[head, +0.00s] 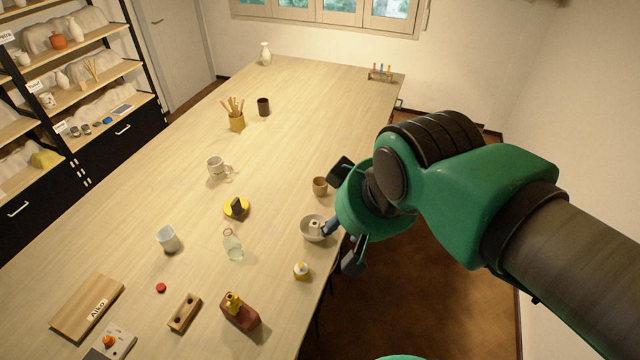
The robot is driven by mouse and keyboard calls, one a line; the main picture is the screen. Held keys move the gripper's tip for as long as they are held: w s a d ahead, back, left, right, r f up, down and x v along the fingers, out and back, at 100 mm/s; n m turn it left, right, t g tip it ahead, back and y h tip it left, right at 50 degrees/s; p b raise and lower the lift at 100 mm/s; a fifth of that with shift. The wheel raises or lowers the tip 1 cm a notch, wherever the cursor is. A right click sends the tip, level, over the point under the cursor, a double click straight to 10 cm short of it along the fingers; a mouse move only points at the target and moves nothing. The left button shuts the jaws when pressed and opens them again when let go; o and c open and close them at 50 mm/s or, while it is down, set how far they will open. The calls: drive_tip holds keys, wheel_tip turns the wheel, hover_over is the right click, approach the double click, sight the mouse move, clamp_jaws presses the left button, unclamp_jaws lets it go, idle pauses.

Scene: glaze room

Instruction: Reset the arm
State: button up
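My arm reaches in from the right side of the head view, its green and black links bent above the right edge of the long wooden table (150,215). My gripper (347,215) points down and left at that edge, with its dark fingertips apart. It is open, and I see nothing held between the fingers. A pale bowl (308,236) lies close to it on the left, with a small light block in it. A small brown cup (320,186) stands just above the bowl in the picture. Part of the gripper is hidden behind its green wrist housing.
Near the edge stand a small white and yellow jar (301,272) and a brown bottle (241,316). The floor (420,300) right of the table looks clear.

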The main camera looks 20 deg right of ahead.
wheel_tip(320, 180, down, 18)
drive_tip(key=b, duration=1.8)
